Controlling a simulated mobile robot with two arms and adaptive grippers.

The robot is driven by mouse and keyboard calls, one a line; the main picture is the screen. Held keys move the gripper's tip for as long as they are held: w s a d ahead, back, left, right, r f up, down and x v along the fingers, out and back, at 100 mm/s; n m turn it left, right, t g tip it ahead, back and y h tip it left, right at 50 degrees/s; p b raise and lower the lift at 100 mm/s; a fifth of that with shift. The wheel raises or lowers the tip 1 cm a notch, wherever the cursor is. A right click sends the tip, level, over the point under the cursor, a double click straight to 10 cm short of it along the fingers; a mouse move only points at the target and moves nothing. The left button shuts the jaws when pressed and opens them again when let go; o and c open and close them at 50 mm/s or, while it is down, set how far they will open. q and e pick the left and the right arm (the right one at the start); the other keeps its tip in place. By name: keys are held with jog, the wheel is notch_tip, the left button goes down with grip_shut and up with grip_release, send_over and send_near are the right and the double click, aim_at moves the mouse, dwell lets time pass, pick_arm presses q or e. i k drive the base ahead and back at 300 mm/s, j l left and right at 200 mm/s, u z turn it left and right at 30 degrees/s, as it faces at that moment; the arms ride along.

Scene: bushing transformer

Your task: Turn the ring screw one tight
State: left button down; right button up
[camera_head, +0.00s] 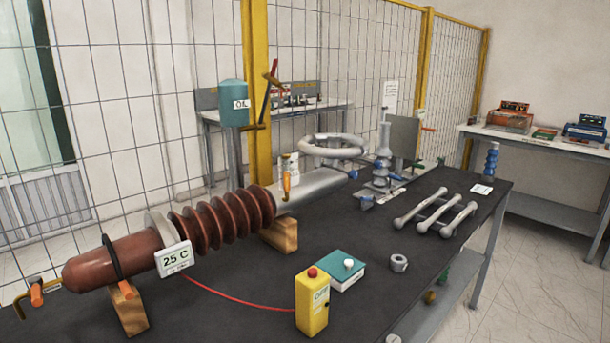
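A large grey ring (333,146) lies level at the far end of the bushing transformer, above its grey metal tube (315,188). A small blue part (353,174), perhaps a screw, sits at the tube's end below the ring. The brown ribbed bushing (222,220) lies on wooden blocks (281,233). Neither of my grippers is in view.
The dark table (250,300) holds a yellow box with a red button (312,302), a teal-topped box (346,270), a small grey nut-like ring (398,263) and grey rods (445,215). A red cable crosses the front. A yellow-framed mesh fence (258,90) stands behind.

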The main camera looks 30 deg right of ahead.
aim_at(353, 174)
jog(key=z, duration=1.15)
